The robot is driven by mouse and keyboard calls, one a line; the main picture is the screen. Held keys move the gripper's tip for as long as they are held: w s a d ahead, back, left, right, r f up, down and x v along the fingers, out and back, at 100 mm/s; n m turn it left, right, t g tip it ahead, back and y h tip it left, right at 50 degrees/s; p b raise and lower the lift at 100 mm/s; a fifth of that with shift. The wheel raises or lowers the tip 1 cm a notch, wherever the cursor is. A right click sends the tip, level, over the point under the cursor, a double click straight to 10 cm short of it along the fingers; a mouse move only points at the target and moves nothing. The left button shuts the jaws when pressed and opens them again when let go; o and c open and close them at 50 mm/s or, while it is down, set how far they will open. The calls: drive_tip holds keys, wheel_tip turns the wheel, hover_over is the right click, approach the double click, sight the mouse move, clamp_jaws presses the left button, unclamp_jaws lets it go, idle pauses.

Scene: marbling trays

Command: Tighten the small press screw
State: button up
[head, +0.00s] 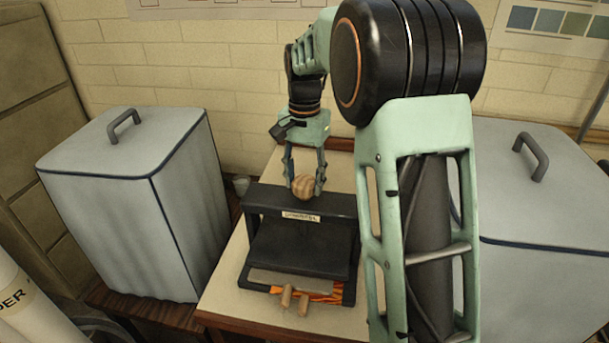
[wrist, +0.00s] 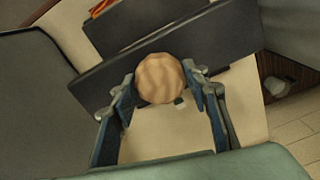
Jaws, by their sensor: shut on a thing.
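The small press (head: 300,248) is a black frame standing on a light-topped table, with a label on its front crossbar. Its screw carries a round wooden knob (head: 303,186) above the top crossbar. My gripper (head: 305,188) reaches down from above and is shut on the knob, one finger at each side. In the wrist view the knob (wrist: 160,78) sits between the fingertips, over the dark crossbar (wrist: 100,83). The screw's shaft is hidden beneath the knob and crossbar.
Two grey covered boxes with handles stand at the left (head: 185,200) and right (head: 535,250). A marbled orange sheet (head: 325,291) and small wooden handles (head: 294,300) show at the press's front. Bare tabletop (head: 225,285) lies left of the press.

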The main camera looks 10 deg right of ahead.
drive_tip(key=m+p, duration=0.2)
drive_tip(key=m, duration=0.3)
drive_tip(key=shift+r+m, duration=0.15)
drive_tip(key=shift+m, duration=0.15)
drive_tip(key=m+p, duration=0.2)
drive_tip(key=m, duration=0.3)
drive_tip(key=m+p, duration=0.2)
drive_tip(key=m, duration=0.3)
drive_tip(key=shift+m, duration=0.4)
drive_tip(key=shift+w+m+p, duration=0.1)
drive_tip(key=shift+m+p, duration=1.15)
drive_tip(key=shift+m, duration=0.85)
drive_tip(key=o, duration=1.2)
drive_tip(key=shift+c, duration=0.2)
